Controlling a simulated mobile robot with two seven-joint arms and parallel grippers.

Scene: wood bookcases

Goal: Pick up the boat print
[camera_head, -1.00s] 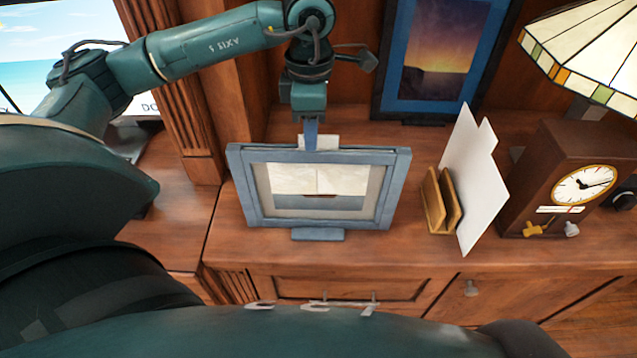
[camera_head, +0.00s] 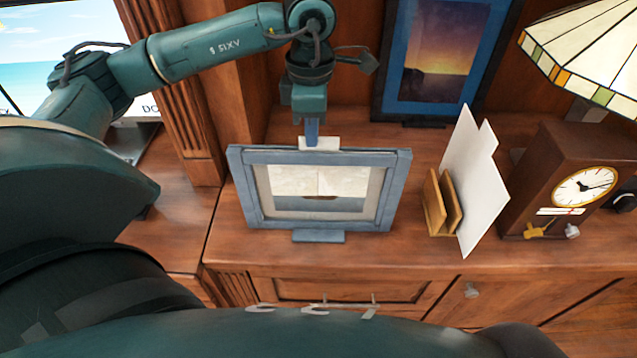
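A framed print (camera_head: 385,205), which I take to be the boat print, stands on the wooden cabinet top in a blue-grey frame with a small foot. Its picture has pale upper panels, a grey-blue lower band and a small dark hull-like shape. My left gripper (camera_head: 315,144) points down at the middle of the frame's top edge, its fingertips at or just behind that edge. I see it edge-on, so the gap between its fingers and any contact with the frame are hidden. My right gripper is not in view.
A wooden letter holder (camera_head: 435,205) with white cards (camera_head: 473,185) stands right of the print. A mantel clock (camera_head: 540,185) and a stained-glass lamp (camera_head: 590,50) are further right. A sunset picture (camera_head: 440,55) stands behind. A fluted wood post (camera_head: 180,90) rises at left.

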